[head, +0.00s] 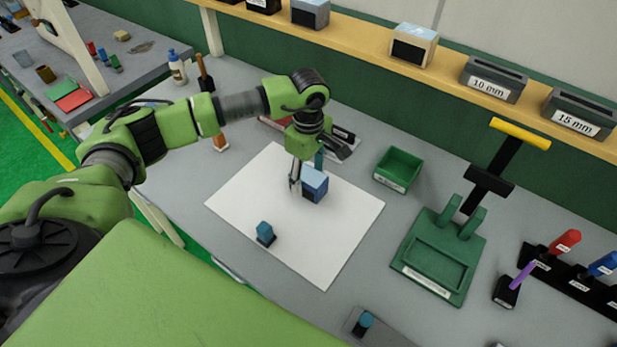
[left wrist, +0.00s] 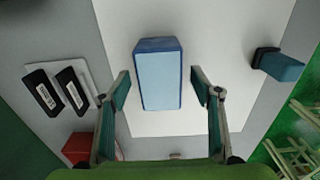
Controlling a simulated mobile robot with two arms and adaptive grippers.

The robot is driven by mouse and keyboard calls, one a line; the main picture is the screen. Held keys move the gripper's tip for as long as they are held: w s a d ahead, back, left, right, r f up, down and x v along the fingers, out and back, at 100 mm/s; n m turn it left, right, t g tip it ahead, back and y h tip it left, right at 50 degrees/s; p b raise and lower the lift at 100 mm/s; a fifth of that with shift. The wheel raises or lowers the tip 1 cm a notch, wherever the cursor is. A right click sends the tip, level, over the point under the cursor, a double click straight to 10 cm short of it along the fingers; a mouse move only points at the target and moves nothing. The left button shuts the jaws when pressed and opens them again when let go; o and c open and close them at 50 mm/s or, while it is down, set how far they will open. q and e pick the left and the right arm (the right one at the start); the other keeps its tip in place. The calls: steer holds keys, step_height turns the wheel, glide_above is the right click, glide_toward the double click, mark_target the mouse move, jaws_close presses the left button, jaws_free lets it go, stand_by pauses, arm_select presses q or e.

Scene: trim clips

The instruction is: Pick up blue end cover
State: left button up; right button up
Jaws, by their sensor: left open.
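A blue block-shaped end cover (head: 314,184) with a lighter blue face and a dark front opening stands on the white sheet. It also shows in the left wrist view (left wrist: 158,80). My left gripper (head: 306,172) is open at the cover, one finger at its left and the other partly hidden behind it. In the left wrist view the fingers (left wrist: 160,88) show on either side of the cover with gaps; I see no contact. A smaller teal block with a black base (head: 265,232) lies nearer on the sheet. My right gripper is not in view.
The white sheet (head: 240,205) lies on the grey bench. A green bin (head: 398,168) and a green press fixture (head: 440,255) stand to the right. Black-and-white labelled parts (left wrist: 58,90) and a red bin (left wrist: 78,146) lie near the gripper. A shelf (head: 360,35) runs along the back.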

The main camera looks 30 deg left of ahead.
arm_select(q)
steer(key=shift+f, duration=0.2)
steer(key=c, duration=1.3)
steer(key=shift+r, duration=0.15)
